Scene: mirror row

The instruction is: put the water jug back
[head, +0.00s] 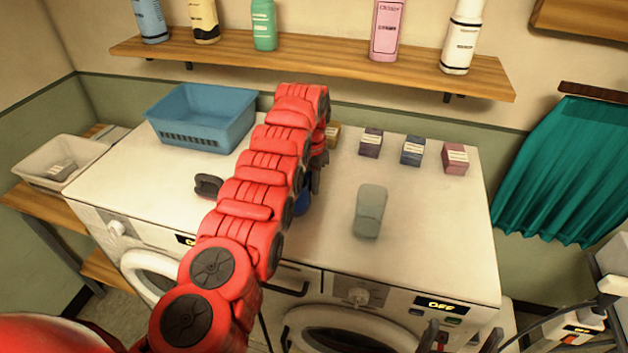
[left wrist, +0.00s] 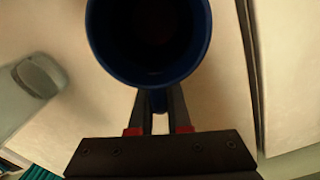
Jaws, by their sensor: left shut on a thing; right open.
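The water jug (left wrist: 150,75) appears as a dark blue round vessel with an open top in the left wrist view. My left gripper (left wrist: 158,100) is shut on its handle. In the head view only a small blue part of the jug (head: 303,204) shows beside my red arm, above the white washer tops (head: 400,265). My arm hides the rest, so I cannot tell whether the jug touches the surface. My right gripper (head: 462,340) is at the bottom right edge of the head view, open and empty, in front of the right machine.
A grey-green translucent container (head: 370,210) stands right of the jug. Small boxes (head: 412,151) line the back. A blue basket (head: 200,117) and a dark object (head: 208,186) are to the left. A wooden shelf (head: 330,58) with bottles hangs above. The right top is mostly clear.

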